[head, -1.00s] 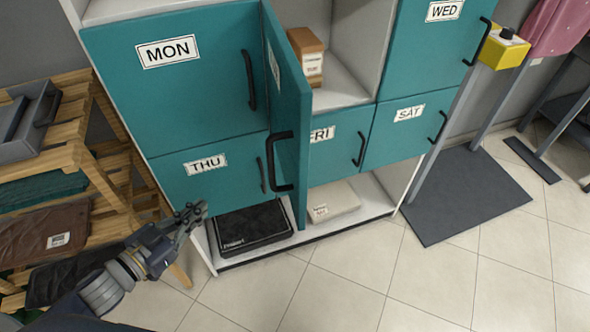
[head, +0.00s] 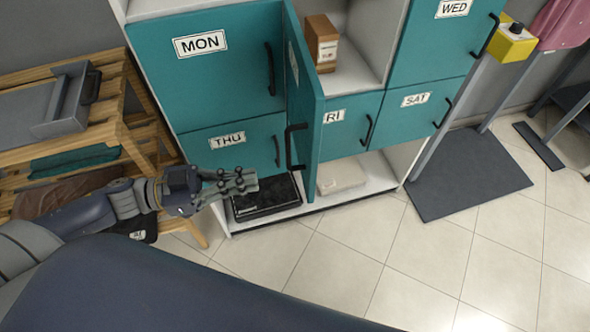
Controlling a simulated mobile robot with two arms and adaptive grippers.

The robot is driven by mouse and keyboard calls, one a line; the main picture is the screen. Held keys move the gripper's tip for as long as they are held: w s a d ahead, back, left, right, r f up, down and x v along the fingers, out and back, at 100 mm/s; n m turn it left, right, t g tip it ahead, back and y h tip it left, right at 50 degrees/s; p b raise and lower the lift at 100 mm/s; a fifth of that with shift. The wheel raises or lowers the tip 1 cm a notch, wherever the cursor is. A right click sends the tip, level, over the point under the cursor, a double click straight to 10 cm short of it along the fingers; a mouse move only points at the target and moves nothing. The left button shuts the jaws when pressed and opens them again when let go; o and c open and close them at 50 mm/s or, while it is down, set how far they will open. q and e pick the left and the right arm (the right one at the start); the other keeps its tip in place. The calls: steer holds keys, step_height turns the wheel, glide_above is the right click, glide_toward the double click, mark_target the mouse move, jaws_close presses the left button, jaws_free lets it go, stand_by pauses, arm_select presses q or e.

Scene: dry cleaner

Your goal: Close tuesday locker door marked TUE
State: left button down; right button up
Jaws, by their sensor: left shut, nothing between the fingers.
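The teal door (head: 304,91) of the middle upper compartment stands open, swung out toward me and seen nearly edge-on. Its label is turned too far to read; it hangs between the doors marked MON (head: 205,75) and WED (head: 445,40). A black handle (head: 296,147) sticks out from its lower part. My left gripper (head: 250,180) is shut and empty, in front of the locker below the THU door (head: 235,143). It is left of the open door and apart from its handle. My right gripper is not in view.
A brown box (head: 322,43) stands inside the open compartment. A black case (head: 267,197) and a pale package (head: 340,175) lie on the bottom shelf. A wooden rack (head: 110,133) is at left.

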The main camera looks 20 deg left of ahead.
mark_target(310, 171)
arm_select(q)
steer(key=p+x, duration=0.1)
steer(key=x, duration=0.7)
steer(key=shift+r+p, duration=0.2)
steer(key=shift+p, duration=0.15)
steer(key=shift+p+x, duration=0.3)
steer(key=shift+x, duration=0.7)
steer(key=shift+f, duration=0.2)
